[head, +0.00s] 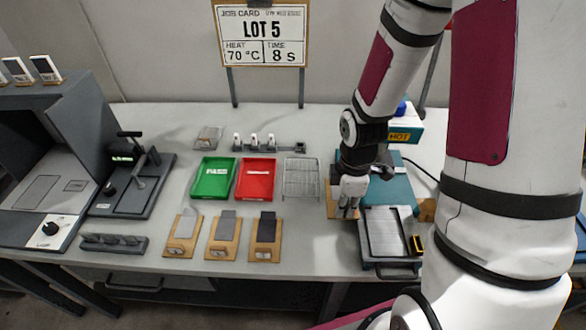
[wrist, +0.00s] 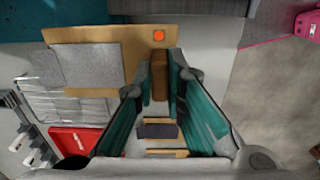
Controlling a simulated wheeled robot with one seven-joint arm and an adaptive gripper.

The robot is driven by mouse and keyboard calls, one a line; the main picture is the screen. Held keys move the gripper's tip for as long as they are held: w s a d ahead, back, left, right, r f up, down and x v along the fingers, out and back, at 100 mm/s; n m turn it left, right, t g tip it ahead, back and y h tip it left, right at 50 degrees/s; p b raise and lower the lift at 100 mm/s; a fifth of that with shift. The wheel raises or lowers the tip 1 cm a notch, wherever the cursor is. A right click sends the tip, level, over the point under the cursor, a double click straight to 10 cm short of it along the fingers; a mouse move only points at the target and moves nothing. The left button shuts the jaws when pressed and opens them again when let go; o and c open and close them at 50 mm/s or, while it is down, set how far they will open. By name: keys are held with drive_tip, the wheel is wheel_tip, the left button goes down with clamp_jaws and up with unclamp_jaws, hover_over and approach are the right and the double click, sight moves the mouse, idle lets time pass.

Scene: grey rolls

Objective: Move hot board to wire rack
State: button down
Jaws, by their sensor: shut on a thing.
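The hot board (wrist: 105,40) is a tan wooden board bearing a grey sheet, with an orange dot near its handle end. My gripper (wrist: 160,85) is shut on its brown handle in the wrist view. In the head view my gripper (head: 348,196) is right of the wire rack (head: 300,178), and the board (head: 332,204) shows only partly behind the fingers. The wire rack is a bare silver grid on the table. It also shows in the wrist view (wrist: 70,106), partly covered by the board. I cannot tell the board's height above the table.
Green (head: 213,178) and red (head: 256,180) trays stand left of the rack. Several sample boards (head: 265,238) lie in front. A teal machine (head: 398,190) with a HOT label and a metal plate (head: 385,235) stand right. Clear table lies between rack and front edge.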

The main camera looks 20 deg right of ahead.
hover_over(301, 187)
drive_tip(key=shift+s+f, duration=0.1)
drive_tip(key=shift+f, duration=0.7)
drive_tip(key=shift+f+p, duration=0.4)
drive_tip(key=shift+f, duration=1.3)
drive_tip(key=shift+f, duration=0.15)
drive_tip(key=c, duration=1.7)
unclamp_jaws()
drive_tip(key=shift+o, duration=0.2)
